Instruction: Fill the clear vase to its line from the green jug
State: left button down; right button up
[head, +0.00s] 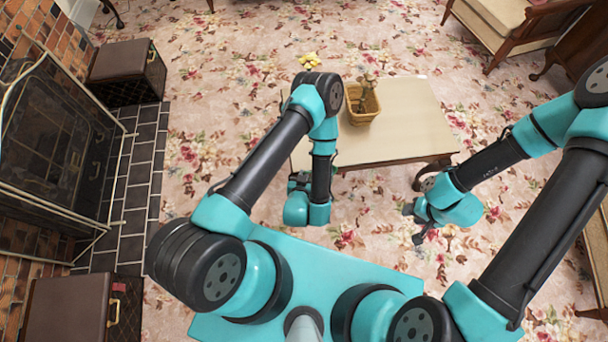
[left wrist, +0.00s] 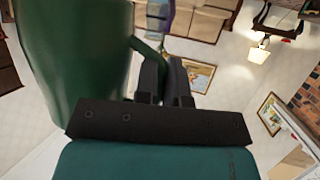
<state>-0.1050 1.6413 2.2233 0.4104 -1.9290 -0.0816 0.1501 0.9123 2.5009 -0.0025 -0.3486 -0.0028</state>
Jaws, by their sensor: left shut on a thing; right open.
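The green jug (left wrist: 75,70) fills the left of the left wrist view, large and close. My left gripper (left wrist: 163,80) is shut on its handle (left wrist: 147,48). The jug's mouth and contents are out of sight. In the head view the jug cannot be made out, and my left wrist hangs at the table's near left edge, covering its own fingers. My right gripper (head: 413,224) is open and empty, apart from the table's near right corner.
A low cream table (head: 410,118) carries a yellow basket (head: 363,108) with a brownish thing in it. Dark cases (head: 127,72) stand by the fireplace screen at left. The table's right part is clear.

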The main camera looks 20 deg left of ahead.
pick_arm(q)
jog(key=shift+w, duration=0.1)
jog(key=w+a+r+m+h, duration=0.1)
jog(key=w+a+r, duration=0.2)
jog(key=w+r, duration=0.5)
jog(key=w+a+r+m+h, duration=0.1)
jog(key=w+a+r, duration=0.25)
jog(key=w, duration=0.75)
jog(key=w+a+f+n+y, duration=0.2)
jog(key=a+f+n+y, duration=0.2)
jog(key=a, duration=0.8)
notch_tip(320, 180, down, 8)
jog(key=w+a, duration=0.2)
jog(key=shift+a+m+h, duration=0.15)
jog(key=shift+m+h, duration=0.25)
notch_tip(320, 180, up, 10)
jog(key=w+d+m+g+y, duration=0.1)
jog(key=d, duration=0.1)
jog(key=shift+w+d+m, duration=0.15)
jog(key=shift+m, duration=0.15)
dwell(2.6)
jog(key=shift+f, duration=0.1)
